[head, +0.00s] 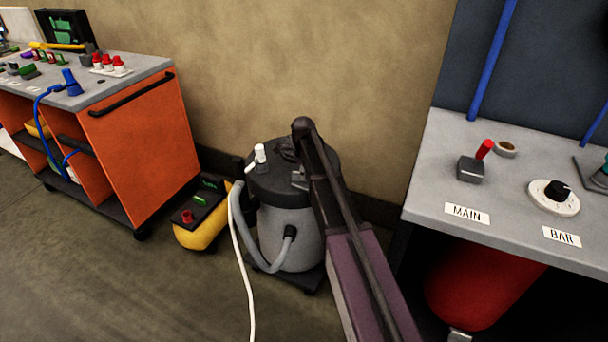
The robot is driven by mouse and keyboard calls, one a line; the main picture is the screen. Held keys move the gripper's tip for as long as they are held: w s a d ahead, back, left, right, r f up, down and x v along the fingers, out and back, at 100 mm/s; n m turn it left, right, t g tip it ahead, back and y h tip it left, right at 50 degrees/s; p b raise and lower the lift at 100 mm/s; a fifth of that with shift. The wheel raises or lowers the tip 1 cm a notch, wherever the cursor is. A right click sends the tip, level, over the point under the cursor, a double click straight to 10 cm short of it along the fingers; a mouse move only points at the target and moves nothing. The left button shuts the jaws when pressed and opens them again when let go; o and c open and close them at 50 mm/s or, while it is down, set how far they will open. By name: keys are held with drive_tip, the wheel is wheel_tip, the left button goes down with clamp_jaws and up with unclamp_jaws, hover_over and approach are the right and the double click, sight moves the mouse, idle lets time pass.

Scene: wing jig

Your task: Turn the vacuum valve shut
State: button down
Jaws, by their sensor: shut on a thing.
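The vacuum (283,225) is a grey drum with a black lid, standing on the floor against the wall. A white upright fitting (260,153) stands on the left of its lid. My gripper (292,158) is at the top of the lid, to the right of that fitting, small and dark against the black lid. It is shut on what appears to be the vacuum valve, which is mostly hidden by my gripper and arm. How far the valve is turned cannot be seen.
A grey hose and a white cable run down the vacuum's left side. A yellow-and-black unit (203,215) stands to its left, beside an orange cart (140,150). A grey bench (425,190) with a red-handled lever (484,150) and a dial (554,195) is at right.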

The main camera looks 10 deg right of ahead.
drive_tip(key=shift+s+d+m, duration=0.1)
drive_tip(key=shift+s+m, duration=0.15)
drive_tip(key=shift+m, duration=1.15)
drive_tip(key=c, duration=0.6)
unclamp_jaws()
drive_tip(key=shift+w, duration=0.1)
drive_tip(key=shift+w, duration=0.1)
